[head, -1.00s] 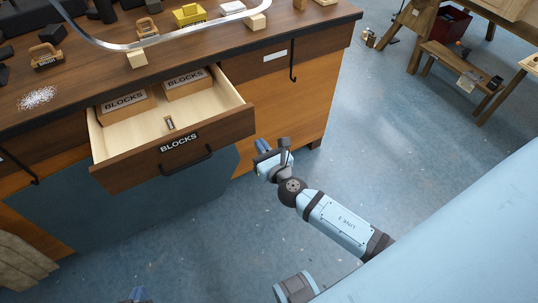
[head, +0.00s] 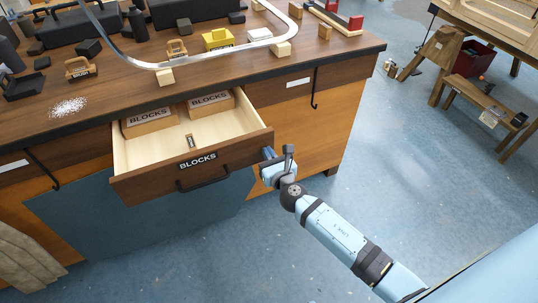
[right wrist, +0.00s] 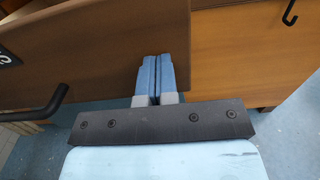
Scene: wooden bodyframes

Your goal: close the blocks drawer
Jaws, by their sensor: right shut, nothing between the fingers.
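The blocks drawer (head: 150,187) is pulled out from the bench, with a dark wooden front, a BLOCKS label (head: 198,160) and a black bar handle (head: 203,180). Two boxes labelled BLOCKS (head: 150,120) and a small tagged item (head: 190,141) lie inside. My right gripper (head: 268,154) is shut and empty at the right end of the drawer front. In the right wrist view its blue fingertips (right wrist: 154,75) are pressed together in front of the drawer's front panel (right wrist: 95,50); I cannot tell whether they touch it. The handle is left of them. My left gripper is not in view.
The bench top (head: 215,75) holds a curved metal rail (head: 220,52), a yellow block (head: 217,39), wooden blocks and dark parts. A black hook (head: 315,90) hangs on the cabinet right of the drawer. Open blue floor (head: 400,180) lies to the right.

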